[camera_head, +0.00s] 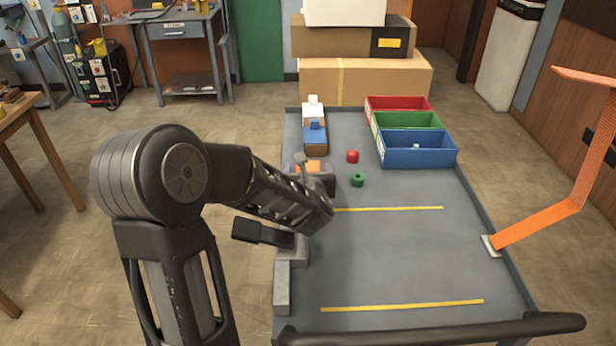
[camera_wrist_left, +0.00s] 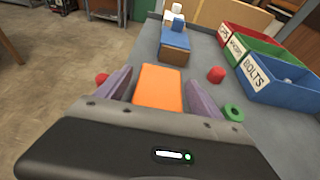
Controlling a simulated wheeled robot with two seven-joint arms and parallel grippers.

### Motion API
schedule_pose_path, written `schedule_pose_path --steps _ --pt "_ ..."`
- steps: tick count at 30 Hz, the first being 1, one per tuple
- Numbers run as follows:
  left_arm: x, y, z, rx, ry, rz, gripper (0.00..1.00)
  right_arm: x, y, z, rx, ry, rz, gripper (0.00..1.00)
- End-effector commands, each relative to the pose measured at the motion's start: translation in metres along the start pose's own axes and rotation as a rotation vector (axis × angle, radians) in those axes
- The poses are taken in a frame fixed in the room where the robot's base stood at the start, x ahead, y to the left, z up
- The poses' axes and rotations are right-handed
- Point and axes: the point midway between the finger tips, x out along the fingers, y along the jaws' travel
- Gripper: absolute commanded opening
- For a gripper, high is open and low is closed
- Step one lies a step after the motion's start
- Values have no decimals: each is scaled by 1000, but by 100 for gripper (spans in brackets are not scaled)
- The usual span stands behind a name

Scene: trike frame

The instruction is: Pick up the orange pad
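The orange pad (camera_wrist_left: 158,88) lies between the two purple fingers of my left gripper (camera_wrist_left: 160,92) in the left wrist view. The fingers stand apart on either side of it, with narrow gaps seeming to show beside the pad. In the head view my left gripper (camera_head: 312,168) is over the left edge of the grey table, and the orange pad (camera_head: 308,166) shows only partly there. Whatever lies under the pad is hidden. My right gripper is in neither view.
A blue-topped block (camera_head: 315,136) stands behind the gripper on the grey table (camera_head: 400,260). A red piece (camera_head: 352,156) and a green ring (camera_head: 357,180) lie to its right. Red (camera_head: 398,104), green (camera_head: 408,121) and blue (camera_head: 418,150) bins stand at the back right. The table's front middle is clear.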

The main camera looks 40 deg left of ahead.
Motion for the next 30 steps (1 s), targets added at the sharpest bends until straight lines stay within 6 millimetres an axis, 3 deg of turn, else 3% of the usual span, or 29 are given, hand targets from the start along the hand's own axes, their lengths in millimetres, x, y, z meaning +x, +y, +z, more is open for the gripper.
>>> schedule_pose_path --steps 18,30 --pt "0 0 0 0 0 0 25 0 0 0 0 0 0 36" --pt "-4 0 11 -2 -3 0 24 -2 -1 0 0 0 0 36"
